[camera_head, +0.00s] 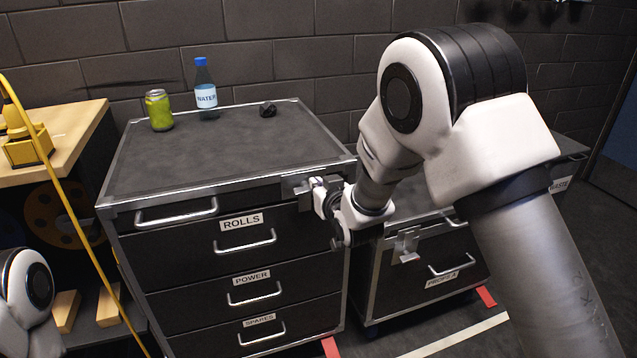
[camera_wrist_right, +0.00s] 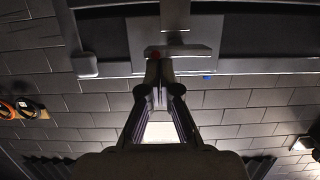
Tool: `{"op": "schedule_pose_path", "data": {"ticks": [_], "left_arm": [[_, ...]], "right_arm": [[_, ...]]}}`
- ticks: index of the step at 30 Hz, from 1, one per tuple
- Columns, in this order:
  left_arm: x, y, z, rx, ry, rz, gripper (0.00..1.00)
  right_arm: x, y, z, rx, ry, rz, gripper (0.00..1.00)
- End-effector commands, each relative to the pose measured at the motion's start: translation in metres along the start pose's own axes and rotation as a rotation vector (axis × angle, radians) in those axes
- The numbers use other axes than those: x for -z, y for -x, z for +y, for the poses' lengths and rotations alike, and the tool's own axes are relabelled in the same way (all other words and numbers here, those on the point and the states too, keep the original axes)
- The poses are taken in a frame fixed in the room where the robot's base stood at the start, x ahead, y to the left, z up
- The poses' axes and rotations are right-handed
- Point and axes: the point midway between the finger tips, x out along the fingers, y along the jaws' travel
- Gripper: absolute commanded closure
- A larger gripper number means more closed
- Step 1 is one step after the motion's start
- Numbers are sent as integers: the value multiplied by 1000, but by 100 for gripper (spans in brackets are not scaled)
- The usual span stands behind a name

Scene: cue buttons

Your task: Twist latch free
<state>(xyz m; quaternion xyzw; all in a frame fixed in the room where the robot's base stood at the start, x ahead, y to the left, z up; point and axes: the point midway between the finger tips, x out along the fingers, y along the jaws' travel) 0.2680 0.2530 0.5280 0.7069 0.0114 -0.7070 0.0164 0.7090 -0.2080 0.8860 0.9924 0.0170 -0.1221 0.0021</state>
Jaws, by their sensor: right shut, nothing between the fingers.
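A grey metal latch (camera_head: 303,193) sits at the top right front corner of the drawer cabinet. It also shows in the right wrist view as a pale plate with a crosswise handle (camera_wrist_right: 190,51), and a red spot lies near the handle's left end. My right gripper (camera_head: 322,186) is at this latch, partly hiding it. In the right wrist view its fingertips (camera_wrist_right: 159,68) are together, empty, right at the handle's left end; I cannot tell whether they touch it. My left gripper is out of view; only part of my left arm shows at lower left.
The drawer cabinet (camera_head: 135,221) has closed drawers labelled ROLLS, POWER and SPARES. A green can (camera_head: 159,110), a water bottle (camera_head: 206,92) and a dark lump (camera_head: 267,109) stand on top. A second cabinet (camera_head: 405,298) with a similar latch (camera_head: 405,246) is at right. A yellow cable hangs left.

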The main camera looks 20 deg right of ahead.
Motion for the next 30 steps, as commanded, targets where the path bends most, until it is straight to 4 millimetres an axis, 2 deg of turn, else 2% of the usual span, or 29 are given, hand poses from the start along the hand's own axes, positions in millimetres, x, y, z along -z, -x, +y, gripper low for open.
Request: {"op": "schedule_pose_path", "data": {"ticks": [30], "left_arm": [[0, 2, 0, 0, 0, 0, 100]], "right_arm": [[-3, 0, 3, 33, -131, -1, 100]]}}
